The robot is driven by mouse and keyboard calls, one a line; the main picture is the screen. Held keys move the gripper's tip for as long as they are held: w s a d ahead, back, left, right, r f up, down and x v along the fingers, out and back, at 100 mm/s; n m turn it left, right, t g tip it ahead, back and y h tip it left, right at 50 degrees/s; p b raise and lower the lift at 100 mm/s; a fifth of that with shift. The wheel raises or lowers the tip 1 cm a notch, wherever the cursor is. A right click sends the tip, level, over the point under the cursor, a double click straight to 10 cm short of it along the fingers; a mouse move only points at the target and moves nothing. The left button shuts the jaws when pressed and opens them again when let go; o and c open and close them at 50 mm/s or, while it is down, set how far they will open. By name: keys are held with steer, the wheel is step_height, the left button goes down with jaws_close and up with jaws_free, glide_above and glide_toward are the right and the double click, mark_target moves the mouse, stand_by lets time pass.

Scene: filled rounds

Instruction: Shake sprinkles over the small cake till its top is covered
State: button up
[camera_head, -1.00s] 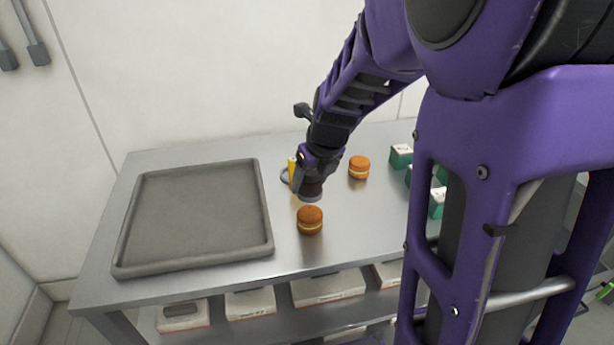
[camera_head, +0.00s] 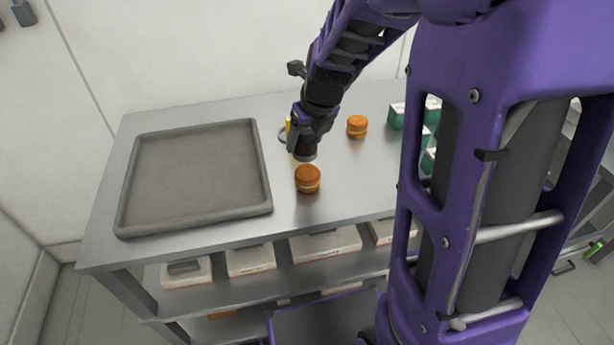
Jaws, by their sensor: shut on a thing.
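A small round cake (camera_head: 307,179), orange-brown with a pale filling band, sits on the steel table near its front edge. A second similar cake (camera_head: 357,126) sits farther back and to the right. My gripper (camera_head: 302,141) points down, just above and behind the nearer cake in the picture. It is shut on a dark shaker (camera_head: 305,153) with a greyish lower end. The shaker's end looks close to the cake's top; I cannot tell whether they touch. Most of the shaker is hidden by my gripper. No sprinkles can be made out on either cake at this size.
A large grey tray (camera_head: 263,190) lies empty on the left of the table (camera_head: 290,215). A yellow-handled thing (camera_head: 288,127) is partly hidden behind my gripper. Several green-and-white boxes (camera_head: 396,117) stand at the right. White boxes (camera_head: 325,243) fill the shelf below.

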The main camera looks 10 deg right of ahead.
steer(key=shift+d, duration=0.7)
steer(key=shift+a+r+p, duration=0.2)
steer(key=shift+a+p, duration=0.5)
steer(key=shift+a, duration=0.05)
steer(key=shift+a+f, duration=0.1)
steer(key=shift+d, duration=0.95)
steer(key=shift+r, duration=2.45)
